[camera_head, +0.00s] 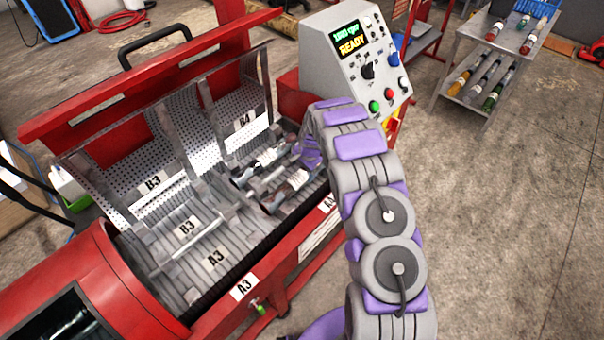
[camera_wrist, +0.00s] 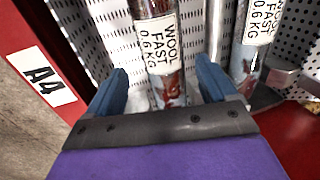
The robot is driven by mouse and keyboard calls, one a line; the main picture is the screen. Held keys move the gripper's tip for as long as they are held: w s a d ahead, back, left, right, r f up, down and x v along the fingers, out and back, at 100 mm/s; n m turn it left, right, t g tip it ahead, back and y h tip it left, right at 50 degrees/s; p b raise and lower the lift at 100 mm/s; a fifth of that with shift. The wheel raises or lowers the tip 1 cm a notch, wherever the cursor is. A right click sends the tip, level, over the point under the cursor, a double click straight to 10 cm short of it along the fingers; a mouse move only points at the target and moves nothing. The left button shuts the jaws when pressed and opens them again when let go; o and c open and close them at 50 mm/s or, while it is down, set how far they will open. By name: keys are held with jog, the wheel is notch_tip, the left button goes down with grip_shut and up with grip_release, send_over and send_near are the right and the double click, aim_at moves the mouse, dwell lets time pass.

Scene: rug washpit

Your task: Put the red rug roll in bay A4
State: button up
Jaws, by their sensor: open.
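A rug roll with red patterned fabric and a "WOOL FAST 0.6 KG" label (camera_wrist: 172,88) lies between my gripper's two blue fingers (camera_wrist: 163,75). The fingers are open, one on each side of its near end. The A4 plate (camera_wrist: 47,87) is on the red edge beside it. In the camera_head view this roll (camera_head: 288,191) lies in the front right bay of the open machine. My gripper (camera_head: 309,152) is over the right end of the bays, its fingertips hard to make out.
Bay A3 (camera_head: 216,259) and bay B3 (camera_head: 186,228) look empty. Metal dividers stand between bays. The control console (camera_head: 352,62) reads READY close to my arm. A grey shelf cart (camera_head: 474,41) at back right holds several rolls. The floor to the right is clear.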

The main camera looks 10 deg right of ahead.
notch_tip(320, 180, up, 4)
jog(key=a, duration=0.1)
notch_tip(320, 180, up, 9)
jog(key=n, duration=0.2)
send_over(301, 183)
jog(key=s+d, duration=0.2)
jog(key=s, duration=0.3)
jog(key=s+a+r+n+g, duration=0.2)
jog(key=s+r+n, duration=0.1)
jog(key=s+r, duration=1.05)
jog(key=s+r+n+g, duration=0.1)
jog(key=s+r+n, duration=0.2)
jog(key=s, duration=1.3)
jog(key=s+r+n+h, duration=0.1)
jog(key=s+r, duration=0.3)
jog(key=s, duration=1.2)
jog(key=shift+a+r+n+g+h, duration=0.3)
jog(key=shift+n+g, duration=0.1)
jog(key=shift+n, duration=0.5)
jog(key=shift+a, duration=0.1)
